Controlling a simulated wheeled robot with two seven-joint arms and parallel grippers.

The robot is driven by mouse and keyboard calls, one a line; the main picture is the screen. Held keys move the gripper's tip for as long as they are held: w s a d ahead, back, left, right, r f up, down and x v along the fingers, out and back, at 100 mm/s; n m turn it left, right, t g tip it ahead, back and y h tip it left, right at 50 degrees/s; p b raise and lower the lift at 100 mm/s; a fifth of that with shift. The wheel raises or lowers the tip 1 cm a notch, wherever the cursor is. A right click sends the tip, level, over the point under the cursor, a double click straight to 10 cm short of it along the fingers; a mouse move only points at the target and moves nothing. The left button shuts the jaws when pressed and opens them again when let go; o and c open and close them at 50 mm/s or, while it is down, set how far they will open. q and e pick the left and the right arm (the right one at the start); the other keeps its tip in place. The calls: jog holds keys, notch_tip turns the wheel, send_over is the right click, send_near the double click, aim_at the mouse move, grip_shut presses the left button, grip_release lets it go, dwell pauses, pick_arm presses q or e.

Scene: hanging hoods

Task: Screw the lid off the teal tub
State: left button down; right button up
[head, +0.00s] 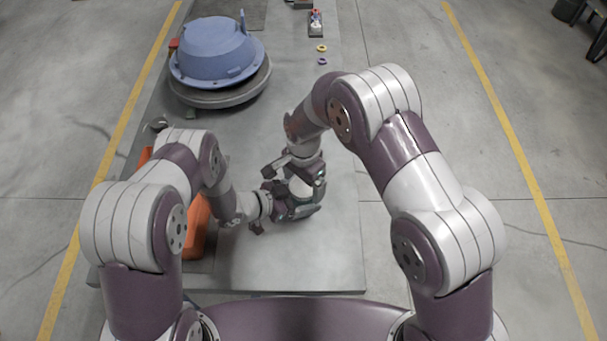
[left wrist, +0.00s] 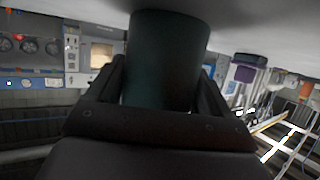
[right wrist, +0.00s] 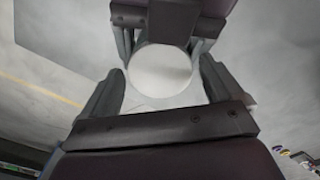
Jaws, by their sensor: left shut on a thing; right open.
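The teal tub (left wrist: 165,60) looks dark between the fingers of my left gripper (left wrist: 163,95), which is shut on its side. The round white lid (right wrist: 160,71) is on top of the tub; in the head view it shows as a small pale patch (head: 300,187). My right gripper (right wrist: 163,85) is open above the tub, one finger on each side of the lid, with a visible gap at each side. In the head view, both grippers meet over the table, left (head: 292,207) and right (head: 302,178), and hide most of the tub.
A blue hood (head: 213,50) lies on a grey round disc (head: 222,97) at the far left. An orange object (head: 196,228) is partly hidden beneath my left arm. A yellow ring (head: 321,48) and a purple ring (head: 321,61) lie farther back. The front of the grey table (head: 300,262) is clear.

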jog(key=shift+c, duration=0.3)
jog(key=c, duration=1)
jog(key=n, duration=0.3)
jog(key=o, duration=1.1)
jog(key=shift+o, duration=0.2)
jog(key=shift+r, duration=0.1)
notch_tip(320, 180, up, 4)
jog(key=shift+r, duration=0.2)
pick_arm(q)
grip_release()
